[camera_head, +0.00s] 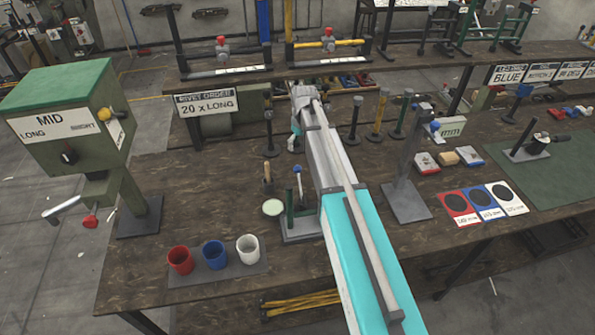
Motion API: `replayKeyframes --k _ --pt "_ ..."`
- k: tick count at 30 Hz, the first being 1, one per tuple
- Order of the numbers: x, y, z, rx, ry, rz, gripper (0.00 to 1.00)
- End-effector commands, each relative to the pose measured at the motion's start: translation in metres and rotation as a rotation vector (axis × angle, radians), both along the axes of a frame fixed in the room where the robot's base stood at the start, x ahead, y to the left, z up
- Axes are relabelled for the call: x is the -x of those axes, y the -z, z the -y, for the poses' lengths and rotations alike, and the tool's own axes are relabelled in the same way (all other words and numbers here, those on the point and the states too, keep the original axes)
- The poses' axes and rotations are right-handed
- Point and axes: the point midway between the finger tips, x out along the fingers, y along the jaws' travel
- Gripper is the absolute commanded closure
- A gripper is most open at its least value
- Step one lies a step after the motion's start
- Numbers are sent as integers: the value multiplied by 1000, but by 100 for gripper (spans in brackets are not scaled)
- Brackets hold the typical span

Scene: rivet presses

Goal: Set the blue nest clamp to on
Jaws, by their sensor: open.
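A lever with a blue ball knob (297,170) stands upright on a small green fixture on a grey base plate (301,232), left of my arm. It may be the blue nest clamp, but no label shows on it and I cannot tell its setting. My arm reaches away over the bench, with its wrist at the back middle. My gripper (294,145) is small and dark below the wrist, partly hidden by the arm. It is open and seems apart from the blue knob, farther back. No held object shows.
A green press (62,100) marked MID stands at the left. Red, blue and white cups (214,254) sit at the front left. Several posts (377,115) stand behind my arm. A grey stand (405,200) and coloured cards (485,203) lie to the right.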

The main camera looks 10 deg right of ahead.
Motion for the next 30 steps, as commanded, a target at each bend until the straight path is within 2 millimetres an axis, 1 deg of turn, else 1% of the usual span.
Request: replayKeyframes --k 1,30 --pt "0 8 0 0 0 0 20" --pt "2 80 -6 0 0 0 20"
